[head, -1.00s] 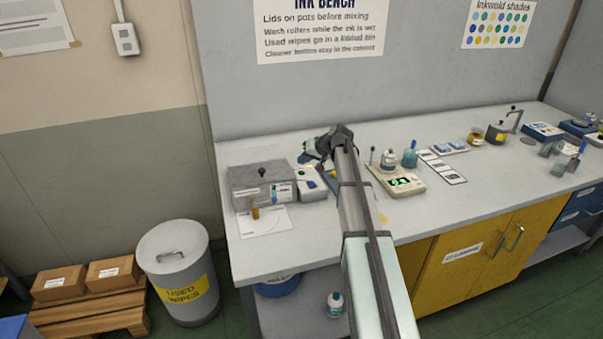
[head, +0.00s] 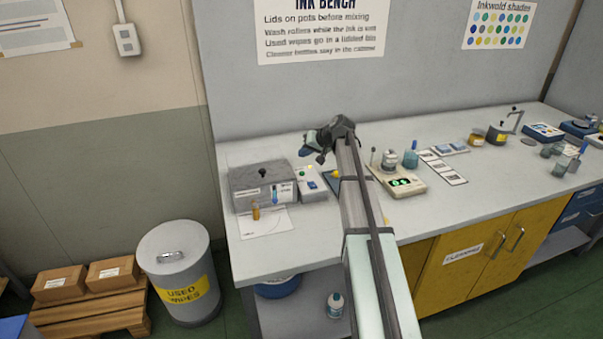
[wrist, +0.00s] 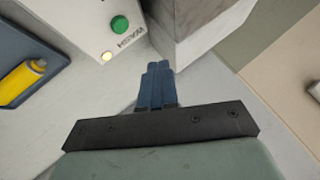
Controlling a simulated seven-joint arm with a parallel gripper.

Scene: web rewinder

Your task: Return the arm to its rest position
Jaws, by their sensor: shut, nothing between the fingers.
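My arm reaches from the bottom of the head view over the ink bench (head: 290,255). My gripper (head: 305,151) is above the back left part of the bench, near the grey box and the small white device. In the wrist view my gripper (wrist: 158,68) shows its blue fingers together with nothing between them. The white device (wrist: 95,25) with a green button and a lit lamp is just ahead to the left of the fingers. The grey box (wrist: 205,30) is ahead to the right. The fingers seem apart from both.
The grey box (head: 255,187) with a black knob has small vials by its front. A scale (head: 403,182) with a pot stands right of my arm. A yellow tube (wrist: 20,82) lies on a blue tray (wrist: 40,45). A used wipes bin (head: 180,270) stands on the floor left.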

